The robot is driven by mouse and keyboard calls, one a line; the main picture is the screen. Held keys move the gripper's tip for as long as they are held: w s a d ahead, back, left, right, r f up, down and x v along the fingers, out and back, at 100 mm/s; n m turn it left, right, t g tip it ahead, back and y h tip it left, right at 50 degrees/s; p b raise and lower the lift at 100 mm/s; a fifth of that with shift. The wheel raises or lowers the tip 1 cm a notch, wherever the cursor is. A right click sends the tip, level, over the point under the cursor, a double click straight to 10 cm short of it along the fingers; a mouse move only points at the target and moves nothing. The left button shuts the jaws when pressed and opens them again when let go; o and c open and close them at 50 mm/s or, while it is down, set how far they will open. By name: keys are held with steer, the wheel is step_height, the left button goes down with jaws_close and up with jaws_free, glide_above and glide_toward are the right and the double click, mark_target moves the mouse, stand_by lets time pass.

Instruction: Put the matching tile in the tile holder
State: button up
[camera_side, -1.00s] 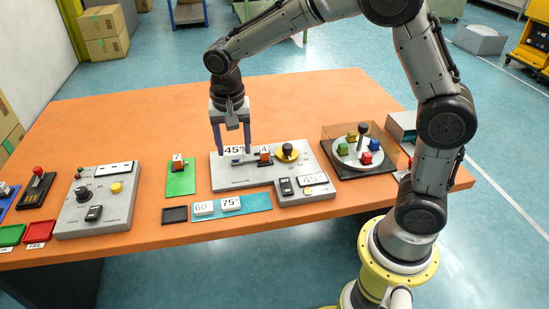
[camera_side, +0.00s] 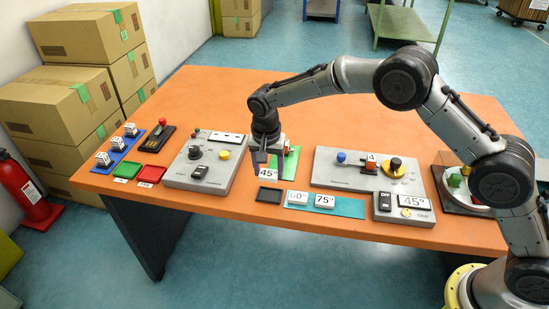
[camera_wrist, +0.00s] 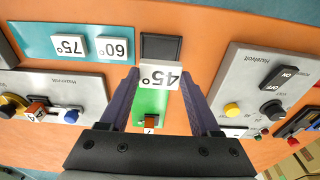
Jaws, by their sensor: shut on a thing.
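My gripper (camera_side: 266,170) is shut on the white 45° tile (camera_side: 268,175), which also shows between the purple fingers in the wrist view (camera_wrist: 160,75). The dark square tile holder (camera_side: 272,196) lies empty on the orange table beside the teal mat. In the wrist view the held tile overlaps the near edge of the holder (camera_wrist: 161,46). I cannot tell the height of the tile above the table. The grey unit's display (camera_side: 413,201) reads 45°. The 60° tile (camera_wrist: 112,47) and 75° tile (camera_side: 324,201) lie on the teal mat (camera_side: 350,208).
The green mat (camera_side: 291,160) with a small orange-and-white piece lies under my gripper. A grey control panel (camera_side: 207,165) stands to the left. The grey gate unit (camera_side: 332,163), with a blue knob and a numbered orange block, stands to the right.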

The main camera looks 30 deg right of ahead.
mark_target(271, 195)
steer(key=shift+f, duration=3.3)
steer(key=shift+f, duration=0.25)
steer(key=o, duration=1.4)
steer(key=shift+s+d, duration=0.1)
steer(key=shift+s, duration=0.05)
